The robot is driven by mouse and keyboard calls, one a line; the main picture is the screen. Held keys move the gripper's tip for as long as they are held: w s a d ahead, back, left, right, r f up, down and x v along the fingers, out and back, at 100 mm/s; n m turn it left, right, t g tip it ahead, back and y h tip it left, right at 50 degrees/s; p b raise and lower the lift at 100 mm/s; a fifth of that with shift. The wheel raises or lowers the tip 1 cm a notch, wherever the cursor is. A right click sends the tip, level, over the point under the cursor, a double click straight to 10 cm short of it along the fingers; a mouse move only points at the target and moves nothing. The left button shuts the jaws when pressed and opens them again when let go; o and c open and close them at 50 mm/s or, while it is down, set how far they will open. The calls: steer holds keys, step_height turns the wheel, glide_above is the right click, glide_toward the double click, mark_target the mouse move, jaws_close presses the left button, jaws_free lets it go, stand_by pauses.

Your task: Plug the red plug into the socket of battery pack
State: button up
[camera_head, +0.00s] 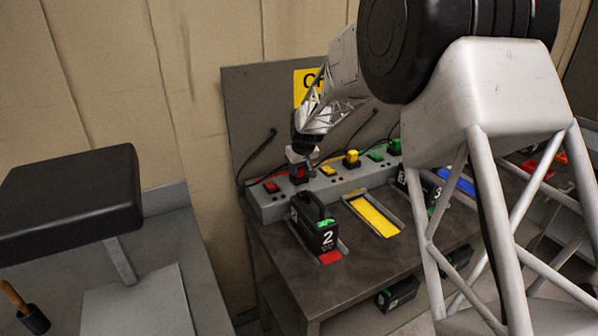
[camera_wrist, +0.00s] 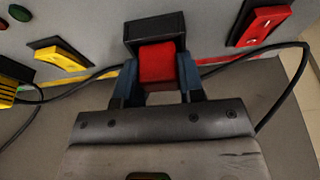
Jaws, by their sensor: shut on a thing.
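The red plug (camera_wrist: 157,65) is between the blue fingers of my gripper (camera_wrist: 158,82), which is shut on it. A black block (camera_wrist: 153,26) meets the plug's far end; I cannot tell whether the plug is seated in it. In the head view the red plug (camera_head: 299,173) and my gripper (camera_head: 301,160) are at the grey strip, between a red socket plate (camera_head: 271,187) and a yellow one. A black battery pack marked 2 (camera_head: 312,230) stands on the bench in front, over a red strip, apart from the plug. Its socket cannot be made out.
The grey strip (camera_head: 262,206) also carries a yellow plate (camera_head: 328,171), yellow plug (camera_head: 352,157), green plate (camera_head: 375,156) and green plug (camera_head: 395,147). Black cables loop behind. The yellow bay (camera_head: 376,216) is empty. Another pack (camera_head: 407,184) is partly hidden by my arm.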

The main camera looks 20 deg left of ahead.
steer(key=shift+r, duration=0.1)
steer(key=shift+r, duration=4.95)
steer(key=shift+s, duration=0.1)
steer(key=s+d+r, duration=0.1)
steer(key=s+d, duration=0.4)
steer(key=s, duration=0.7)
steer(key=shift+d+r, duration=0.15)
steer(key=shift+d, duration=0.1)
steer(key=shift+f, duration=2.9)
steer(key=shift+f, duration=1.25)
